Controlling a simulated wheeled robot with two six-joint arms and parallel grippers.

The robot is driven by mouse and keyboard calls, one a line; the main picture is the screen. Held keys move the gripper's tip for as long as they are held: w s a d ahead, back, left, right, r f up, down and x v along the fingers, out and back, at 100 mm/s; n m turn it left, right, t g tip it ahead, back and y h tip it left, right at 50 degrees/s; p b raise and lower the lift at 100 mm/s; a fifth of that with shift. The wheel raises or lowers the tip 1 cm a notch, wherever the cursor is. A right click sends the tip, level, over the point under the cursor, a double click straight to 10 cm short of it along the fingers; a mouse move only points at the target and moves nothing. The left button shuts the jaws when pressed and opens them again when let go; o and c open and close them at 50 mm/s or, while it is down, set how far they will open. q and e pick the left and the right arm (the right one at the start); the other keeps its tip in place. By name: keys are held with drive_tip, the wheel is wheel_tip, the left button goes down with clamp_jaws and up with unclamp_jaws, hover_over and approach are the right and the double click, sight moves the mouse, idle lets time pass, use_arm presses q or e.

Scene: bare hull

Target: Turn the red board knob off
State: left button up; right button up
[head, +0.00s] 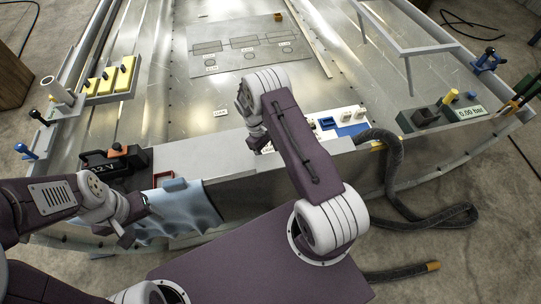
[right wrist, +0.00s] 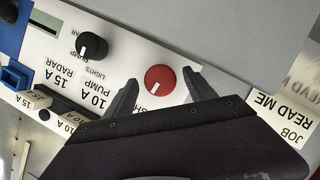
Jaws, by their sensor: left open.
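The red knob (right wrist: 159,80) sits on a white labelled panel (right wrist: 122,42) in the right wrist view, its white mark pointing down and slightly left. My right gripper (right wrist: 162,84) is open, with one dark finger on each side of the knob and a small gap to each. Whether the fingers reach down around it I cannot tell. In the head view my right gripper (head: 257,139) is over the front ledge, and its arm hides the knob. My left gripper (head: 136,213) is open and empty near the blue cloth at the front left.
A black knob (right wrist: 92,46) and small labelled breakers (right wrist: 35,99) lie beside the red knob. The blue cloth (head: 180,212) hangs at the front edge. A black box (head: 115,160) and a dark hose (head: 392,185) flank the ledge. The metal floor behind is mostly clear.

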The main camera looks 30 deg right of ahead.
drive_tip(key=p+v, duration=0.1)
drive_tip(key=v, duration=0.8)
idle(0.3)
